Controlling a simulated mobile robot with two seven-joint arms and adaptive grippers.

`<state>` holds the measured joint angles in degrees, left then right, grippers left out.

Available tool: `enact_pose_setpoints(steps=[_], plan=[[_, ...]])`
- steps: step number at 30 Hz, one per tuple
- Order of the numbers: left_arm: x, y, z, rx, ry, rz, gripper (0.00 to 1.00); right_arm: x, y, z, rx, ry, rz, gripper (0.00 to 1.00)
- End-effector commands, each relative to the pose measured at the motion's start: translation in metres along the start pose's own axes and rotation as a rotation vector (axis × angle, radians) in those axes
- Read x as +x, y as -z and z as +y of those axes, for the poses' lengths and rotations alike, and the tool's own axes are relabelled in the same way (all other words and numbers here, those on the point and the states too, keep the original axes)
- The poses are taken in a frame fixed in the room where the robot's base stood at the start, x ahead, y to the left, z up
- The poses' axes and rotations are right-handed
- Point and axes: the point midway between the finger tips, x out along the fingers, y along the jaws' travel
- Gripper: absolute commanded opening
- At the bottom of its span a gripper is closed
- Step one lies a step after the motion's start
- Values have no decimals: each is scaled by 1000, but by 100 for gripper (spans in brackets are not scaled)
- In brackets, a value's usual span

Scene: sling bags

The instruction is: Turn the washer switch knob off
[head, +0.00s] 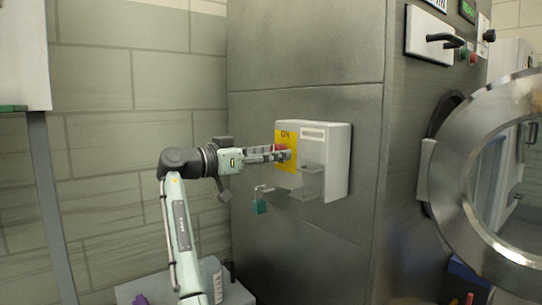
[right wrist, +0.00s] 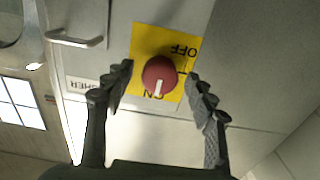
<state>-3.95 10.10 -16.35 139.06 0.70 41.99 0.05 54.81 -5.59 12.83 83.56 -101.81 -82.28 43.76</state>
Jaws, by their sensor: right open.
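The washer switch box (head: 335,165) is white and mounted on the grey metal cabinet side, with a yellow plate (head: 286,134) reading ON. Its red round knob (right wrist: 159,72) is centred in the right wrist view, with its white pointer line toward the ON label; OFF is at the plate's other end, upside down there. My right gripper (head: 286,154) is at the plate and partly hides the knob in the head view. Its two dark fingers (right wrist: 159,76) are open, one on each side of the knob, with gaps visible. My left gripper is not in view.
A small teal padlock (head: 259,206) hangs below the box. A round steel door (head: 470,200) stands open at the right. A control panel with a black handle (head: 445,40) is above it. A tiled wall (head: 105,150) is behind my arm.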

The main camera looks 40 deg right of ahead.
Motion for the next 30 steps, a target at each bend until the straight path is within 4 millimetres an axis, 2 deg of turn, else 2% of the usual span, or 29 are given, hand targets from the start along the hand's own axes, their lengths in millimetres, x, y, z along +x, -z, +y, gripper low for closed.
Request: enact_pose_setpoints(steps=[6,18,30], plan=[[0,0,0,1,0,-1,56,0,0,0,0,0,0,56],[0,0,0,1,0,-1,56,0,0,0,-1,0,-1,6],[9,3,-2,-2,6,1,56,0,3,0,-80,-1,-1,6]])
